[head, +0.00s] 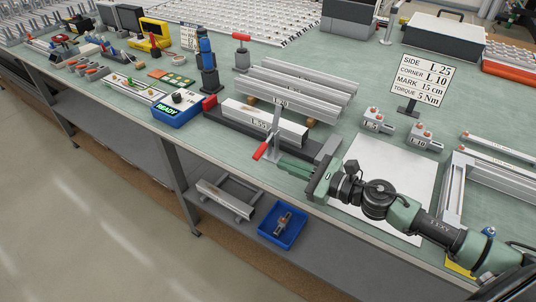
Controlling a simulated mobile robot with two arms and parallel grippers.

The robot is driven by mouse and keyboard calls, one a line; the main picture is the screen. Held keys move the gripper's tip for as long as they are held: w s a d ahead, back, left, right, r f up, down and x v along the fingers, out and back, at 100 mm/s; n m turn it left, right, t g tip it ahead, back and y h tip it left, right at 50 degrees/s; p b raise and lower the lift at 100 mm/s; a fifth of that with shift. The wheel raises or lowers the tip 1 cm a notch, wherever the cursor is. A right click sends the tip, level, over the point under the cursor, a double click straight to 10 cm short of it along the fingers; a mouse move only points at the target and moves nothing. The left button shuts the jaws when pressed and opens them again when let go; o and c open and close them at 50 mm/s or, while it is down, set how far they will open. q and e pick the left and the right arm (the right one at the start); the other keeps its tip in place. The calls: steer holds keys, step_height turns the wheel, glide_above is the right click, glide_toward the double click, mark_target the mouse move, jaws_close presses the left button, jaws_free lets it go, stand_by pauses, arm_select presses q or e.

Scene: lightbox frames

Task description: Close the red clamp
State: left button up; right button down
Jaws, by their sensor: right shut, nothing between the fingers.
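The clamp's red handle (260,152) sticks out over the front edge of the bench, low and tilted. Its grey metal lever (275,136) rises beside the right part of the aluminium profile marked L 55 (258,123). My right gripper (280,164) comes in from the right, just right of and slightly below the red handle. Its green fingers are shut with nothing between them, and they appear apart from the handle. The depth gap is hard to judge. My left gripper is not in view.
A red block (210,102) sits at the left end of the dark fixture. Several profiles (295,88) lie behind it. A blue READY box (178,108) stands left. A sign (425,79) and a white sheet (385,180) are right. A blue bin (270,235) sits on the shelf below.

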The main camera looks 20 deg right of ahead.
mark_target(262, 152)
steer(key=p+x, duration=0.1)
steer(key=x, duration=0.4)
steer(key=shift+w+a+r+p, duration=0.15)
steer(key=shift+w+p, duration=0.1)
steer(key=shift+p, duration=0.15)
steer(key=shift+w+a+f, duration=0.25)
steer(key=shift+w+a, duration=0.05)
steer(key=shift+r+m+p, duration=0.35)
steer(key=shift+m+p, duration=0.05)
steer(key=shift+s+a+r+m+p, duration=0.15)
steer(key=shift+r+m+p, duration=0.35)
steer(key=shift+m, duration=0.1)
steer(key=shift+s+a+r+m+p, duration=0.1)
steer(key=shift+a+r+m+p, duration=0.05)
steer(key=shift+r+m+p, duration=0.4)
steer(key=r+m, duration=0.1)
steer(key=m+y+p, duration=0.1)
steer(key=m, duration=0.1)
steer(key=shift+r+g, duration=0.3)
steer(key=shift+r, duration=0.1)
steer(key=shift+w+d+r+m+y+p, duration=0.15)
steer(key=shift+d+r+m+y+p, duration=0.15)
steer(key=shift+r+m, duration=0.55)
steer(key=shift+w+d+r+m+y+p, duration=0.15)
steer(key=shift+r+m+y+p, duration=0.2)
steer(key=shift+m, duration=1.05)
steer(key=shift+w+d+r+m+y+p, duration=0.15)
steer(key=shift+r+m+p, duration=0.4)
steer(key=shift+m, duration=0.55)
steer(key=shift+r, duration=0.15)
